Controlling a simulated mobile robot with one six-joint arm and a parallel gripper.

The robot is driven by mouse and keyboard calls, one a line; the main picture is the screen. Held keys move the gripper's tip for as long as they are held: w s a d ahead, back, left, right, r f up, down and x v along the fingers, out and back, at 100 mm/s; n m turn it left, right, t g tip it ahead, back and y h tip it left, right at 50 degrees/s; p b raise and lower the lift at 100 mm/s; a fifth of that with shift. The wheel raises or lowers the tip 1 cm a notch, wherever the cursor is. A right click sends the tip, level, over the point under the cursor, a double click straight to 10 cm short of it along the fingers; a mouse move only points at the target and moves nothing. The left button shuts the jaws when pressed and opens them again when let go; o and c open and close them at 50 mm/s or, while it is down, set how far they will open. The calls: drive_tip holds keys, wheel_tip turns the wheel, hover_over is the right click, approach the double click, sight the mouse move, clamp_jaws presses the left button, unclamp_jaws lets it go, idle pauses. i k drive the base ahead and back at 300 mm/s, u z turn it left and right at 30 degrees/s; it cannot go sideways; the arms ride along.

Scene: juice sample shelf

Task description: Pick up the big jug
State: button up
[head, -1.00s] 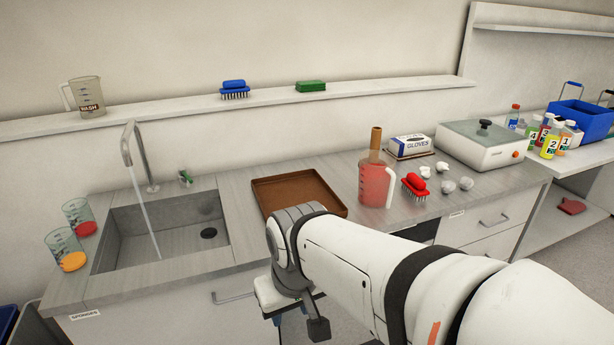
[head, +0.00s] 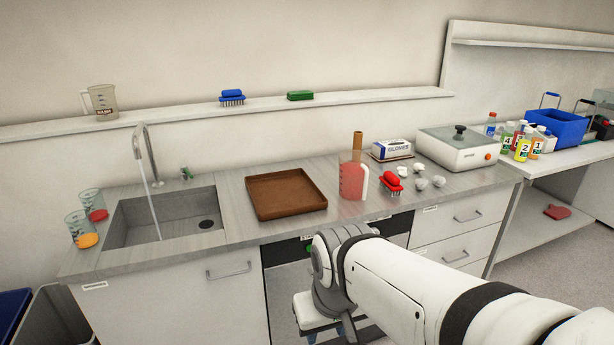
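A large clear jug (head: 353,182) with a white handle stands upright on the counter, right of the brown tray. A smaller see-through jug marked WASH (head: 103,102) stands on the wall shelf at the left. My gripper (head: 325,334) hangs low in front of the counter's cabinets, below and apart from the large jug. Its fingers are cut by the bottom edge and partly behind my arm, so its opening is unclear.
A brown tray (head: 286,211) lies left of the large jug; a red brush (head: 392,182) and crumpled white pieces lie close on its right. A glove box (head: 393,149) and a white device (head: 455,150) stand behind. The sink (head: 133,235) has running water.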

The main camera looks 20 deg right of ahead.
sight(354, 165)
drive_tip(key=i, duration=1)
drive_tip(key=z, duration=0.05)
